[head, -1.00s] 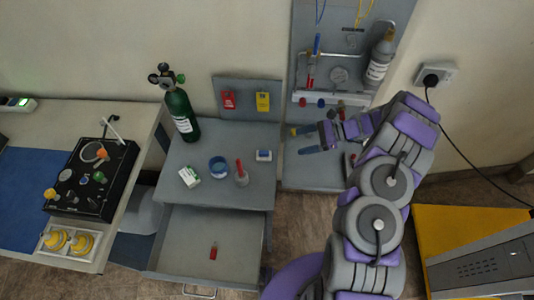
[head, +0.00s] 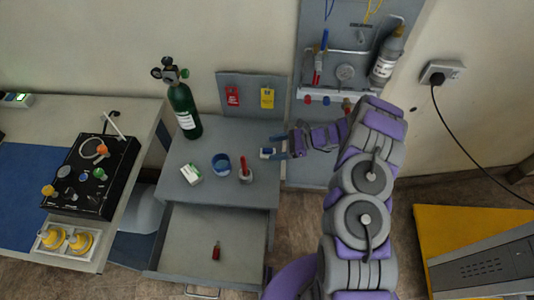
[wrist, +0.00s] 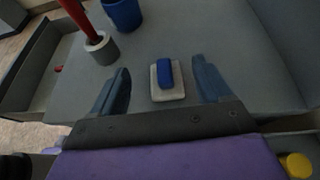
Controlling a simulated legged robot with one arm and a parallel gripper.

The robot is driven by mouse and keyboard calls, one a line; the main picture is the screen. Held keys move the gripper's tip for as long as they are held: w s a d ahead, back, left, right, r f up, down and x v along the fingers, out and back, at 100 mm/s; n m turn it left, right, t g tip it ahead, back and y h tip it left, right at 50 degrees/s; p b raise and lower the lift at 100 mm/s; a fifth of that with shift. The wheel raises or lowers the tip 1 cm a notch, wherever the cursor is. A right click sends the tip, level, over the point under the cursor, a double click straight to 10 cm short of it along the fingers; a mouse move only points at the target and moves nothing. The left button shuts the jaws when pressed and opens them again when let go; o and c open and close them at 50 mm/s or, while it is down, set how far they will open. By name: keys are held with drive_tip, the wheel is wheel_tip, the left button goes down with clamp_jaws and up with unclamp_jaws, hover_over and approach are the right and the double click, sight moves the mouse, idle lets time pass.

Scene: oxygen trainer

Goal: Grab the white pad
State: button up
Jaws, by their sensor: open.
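The white pad (wrist: 167,92) lies flat on the grey cabinet top, with a blue block-like part (wrist: 164,72) on its upper face. In the head view the pad (head: 265,153) is small and partly covered by my fingers. My gripper (wrist: 163,88) is open, with one blue finger on each side of the pad. A gap of grey surface shows between the pad and each finger. In the head view my gripper (head: 277,149) reaches in from the right, at the right edge of the cabinet top.
A grey holder with a red-handled tool (head: 245,174), a blue cup (head: 221,164) and a white-green box (head: 191,173) stand left of the pad. A green cylinder (head: 184,110) stands behind. The drawer (head: 205,245) below is open with a small red item inside.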

sight(270, 150)
drive_tip(key=a+f, duration=0.1)
drive_tip(key=a+f+b, duration=0.1)
drive_tip(key=shift+w+a+f, duration=0.2)
drive_tip(key=shift+a+f, duration=0.05)
drive_tip(key=shift+f, duration=0.05)
drive_tip(key=shift+x, duration=0.9)
drive_tip(key=shift+a+r, duration=0.1)
drive_tip(key=shift+r, duration=0.05)
drive_tip(key=c, duration=0.9)
drive_tip(key=shift+c, duration=1.1)
drive_tip(key=shift+r, duration=0.1)
